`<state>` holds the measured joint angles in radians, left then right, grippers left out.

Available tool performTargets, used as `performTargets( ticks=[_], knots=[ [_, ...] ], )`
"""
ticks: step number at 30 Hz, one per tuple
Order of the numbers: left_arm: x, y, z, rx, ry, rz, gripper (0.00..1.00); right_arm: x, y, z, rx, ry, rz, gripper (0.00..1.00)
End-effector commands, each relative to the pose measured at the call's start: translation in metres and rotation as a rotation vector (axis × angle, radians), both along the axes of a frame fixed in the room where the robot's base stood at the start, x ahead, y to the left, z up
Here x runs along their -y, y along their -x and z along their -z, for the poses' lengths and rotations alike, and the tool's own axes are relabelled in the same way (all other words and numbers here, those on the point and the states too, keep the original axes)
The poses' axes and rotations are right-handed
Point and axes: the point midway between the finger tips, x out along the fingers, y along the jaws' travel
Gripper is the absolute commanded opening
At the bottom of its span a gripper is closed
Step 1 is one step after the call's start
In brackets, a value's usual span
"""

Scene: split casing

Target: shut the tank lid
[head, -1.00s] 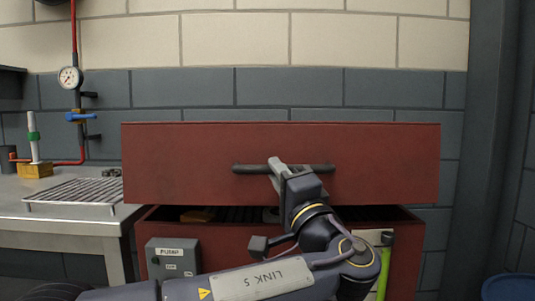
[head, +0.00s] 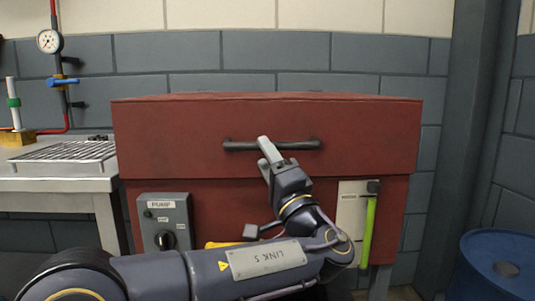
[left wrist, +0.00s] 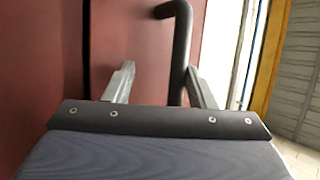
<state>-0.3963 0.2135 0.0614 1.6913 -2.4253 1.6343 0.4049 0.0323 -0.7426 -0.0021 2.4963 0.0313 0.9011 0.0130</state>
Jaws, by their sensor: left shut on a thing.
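The red tank lid (head: 190,140) sits down over the front of the red tank body (head: 232,205) in the head view, with no open gap showing between them. A dark bar handle (head: 300,145) runs across the lid's front. My left gripper (head: 267,153) is shut on this handle near its middle. In the left wrist view the handle (left wrist: 180,50) passes between the two fingers of my left gripper (left wrist: 160,88), beside the red lid face (left wrist: 130,45). The tank's inside is hidden. My right gripper is in no view.
A grey pump box (head: 166,222) and a level gauge with a green tube (head: 368,230) are on the tank front. A metal bench with a wire rack (head: 65,152) stands at the left. A blue barrel (head: 498,265) stands at the right.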

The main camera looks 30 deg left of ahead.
Motion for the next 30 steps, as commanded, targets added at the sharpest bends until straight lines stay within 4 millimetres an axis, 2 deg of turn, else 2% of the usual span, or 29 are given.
performTargets(
  ticks=[1, 2, 11, 24, 30],
  knots=[
    [-0.002, -0.005, 0.012, -0.029, 0.006, -0.003, 0.35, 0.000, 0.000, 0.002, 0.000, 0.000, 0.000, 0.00],
    [-0.002, -0.005, 0.012, -0.029, 0.006, -0.003, 0.38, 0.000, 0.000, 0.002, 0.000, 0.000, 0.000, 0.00],
    [0.002, -0.003, 0.011, -0.029, 0.005, -0.001, 0.38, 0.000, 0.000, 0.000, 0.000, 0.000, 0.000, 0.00],
    [0.051, 0.030, 0.036, -0.013, -0.001, 0.002, 0.38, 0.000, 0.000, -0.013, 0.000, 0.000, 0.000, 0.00],
    [0.058, 0.037, 0.041, -0.007, -0.001, -0.002, 0.38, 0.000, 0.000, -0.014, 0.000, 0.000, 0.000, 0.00]
  ],
)
